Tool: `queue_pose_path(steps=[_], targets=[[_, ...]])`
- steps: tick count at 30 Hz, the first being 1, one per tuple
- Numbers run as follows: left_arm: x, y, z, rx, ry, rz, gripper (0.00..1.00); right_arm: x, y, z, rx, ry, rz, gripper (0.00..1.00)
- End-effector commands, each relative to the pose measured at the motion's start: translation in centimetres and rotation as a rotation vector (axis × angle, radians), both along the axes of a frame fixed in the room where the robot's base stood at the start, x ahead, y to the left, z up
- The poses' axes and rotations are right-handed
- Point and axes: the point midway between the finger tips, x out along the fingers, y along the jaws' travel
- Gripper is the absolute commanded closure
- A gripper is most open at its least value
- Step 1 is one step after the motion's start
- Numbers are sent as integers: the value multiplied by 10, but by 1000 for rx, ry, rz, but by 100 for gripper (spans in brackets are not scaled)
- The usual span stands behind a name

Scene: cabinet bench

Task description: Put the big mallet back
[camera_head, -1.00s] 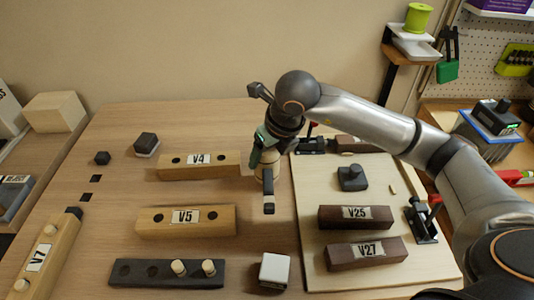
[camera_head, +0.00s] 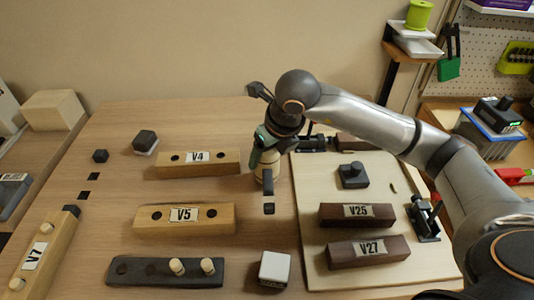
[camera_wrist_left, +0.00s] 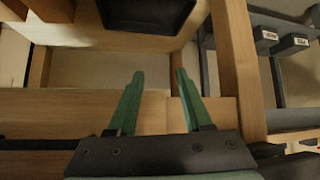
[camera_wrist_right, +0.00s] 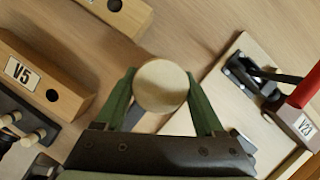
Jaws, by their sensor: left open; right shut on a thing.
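In the head view my right gripper (camera_head: 267,155) points down over the middle of the bench. It is shut on a pale wooden piece with a dark part below, which I take to be the big mallet (camera_head: 268,174). In the right wrist view its round pale end (camera_wrist_right: 160,87) sits between the fingers, with a grey part partly hidden behind it. A dark square (camera_head: 269,209) lies on the bench just below it in the picture. My left gripper (camera_wrist_left: 158,100) is open and empty in the left wrist view, near wooden framing; it is outside the head view.
Blocks V4 (camera_head: 198,164) and V5 (camera_head: 185,218) lie left of the gripper. A dark block with pegs (camera_head: 166,272) and a white-topped block (camera_head: 274,269) are in front. A pale board (camera_head: 310,220) on the right carries V25 (camera_head: 357,216), V27 (camera_head: 368,252) and clamps.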

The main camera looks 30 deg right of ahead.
Motion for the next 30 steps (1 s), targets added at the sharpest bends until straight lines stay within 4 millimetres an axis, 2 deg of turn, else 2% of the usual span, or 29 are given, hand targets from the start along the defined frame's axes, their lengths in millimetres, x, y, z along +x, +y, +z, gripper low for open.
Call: queue_pose_path(steps=[10,30], targets=[[0,0,-10,0,0,0,50,0,0,-7,0,-2,0,100],[0,0,-14,0,0,0,50,0,0,-10,0,-2,0,100]])
